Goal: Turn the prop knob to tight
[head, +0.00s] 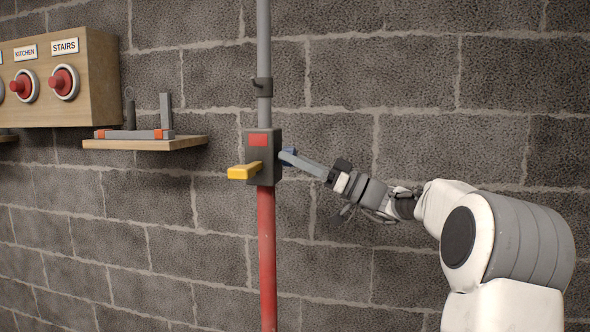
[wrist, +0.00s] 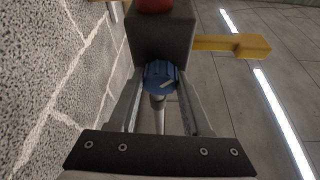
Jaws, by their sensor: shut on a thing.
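The prop is an upright pole with a dark grey box (head: 264,157) on it, grey tube above and red tube (head: 267,250) below. The blue prop knob (head: 287,156) sits on the box's right side in the head view. In the wrist view the knob (wrist: 158,74) has a ribbed rim and a pale mark on its face, toward the lower right. My gripper (head: 294,158) reaches in from the right and is shut on the knob, one finger on each side. The fingers hide part of the knob in the head view. I see no tight marking.
A yellow lever (head: 244,171) sticks out from the box, to the right in the wrist view (wrist: 232,44). A red patch (head: 258,139) marks the box. The block wall (head: 400,90) is close behind. A wooden shelf (head: 146,144) and a switch panel (head: 100,80) are at left.

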